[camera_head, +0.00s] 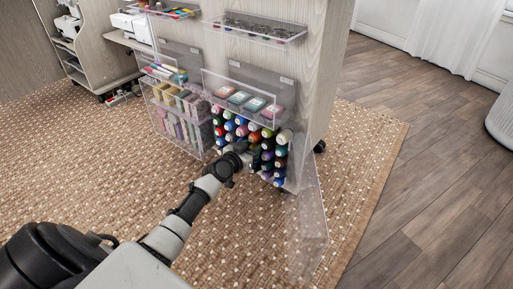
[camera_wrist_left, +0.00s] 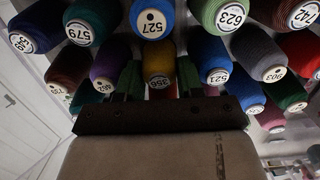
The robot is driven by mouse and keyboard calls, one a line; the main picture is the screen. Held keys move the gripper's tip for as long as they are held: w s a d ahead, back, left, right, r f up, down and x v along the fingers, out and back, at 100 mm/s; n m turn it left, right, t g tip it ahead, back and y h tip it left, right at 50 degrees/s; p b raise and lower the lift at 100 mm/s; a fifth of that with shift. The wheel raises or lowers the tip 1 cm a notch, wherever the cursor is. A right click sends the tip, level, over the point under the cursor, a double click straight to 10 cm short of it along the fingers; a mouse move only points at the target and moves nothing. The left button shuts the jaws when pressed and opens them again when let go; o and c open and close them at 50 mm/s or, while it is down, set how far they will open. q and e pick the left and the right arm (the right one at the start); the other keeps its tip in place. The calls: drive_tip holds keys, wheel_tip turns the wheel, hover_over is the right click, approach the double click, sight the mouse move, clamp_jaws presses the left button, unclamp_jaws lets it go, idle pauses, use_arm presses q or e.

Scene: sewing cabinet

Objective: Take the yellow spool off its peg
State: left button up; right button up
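The yellow spool (camera_wrist_left: 158,62), with an upside-down round label at its end, sits among the other spools in the middle of the left wrist view. My left gripper (camera_wrist_left: 160,78) reaches up to it, with one finger close against each side of it. The fingers appear closed on the spool, with no clear gap on either side. In the head view my left gripper (camera_head: 254,158) is at the front of the spool rack and covers part of it. The yellow spool is hidden there behind the gripper. The peg is not visible. My right gripper is not in view.
Blue (camera_wrist_left: 152,18), purple (camera_wrist_left: 105,70) and other coloured spools crowd around the yellow one. Clear bins (camera_head: 178,118) stand left of the rack, and a clear tray (camera_head: 240,102) hangs above it. A clear panel (camera_head: 308,225) sticks out at the right. The rug (camera_head: 100,160) in front is open.

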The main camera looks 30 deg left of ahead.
use_arm(q)
drive_tip(key=shift+c, duration=1.3)
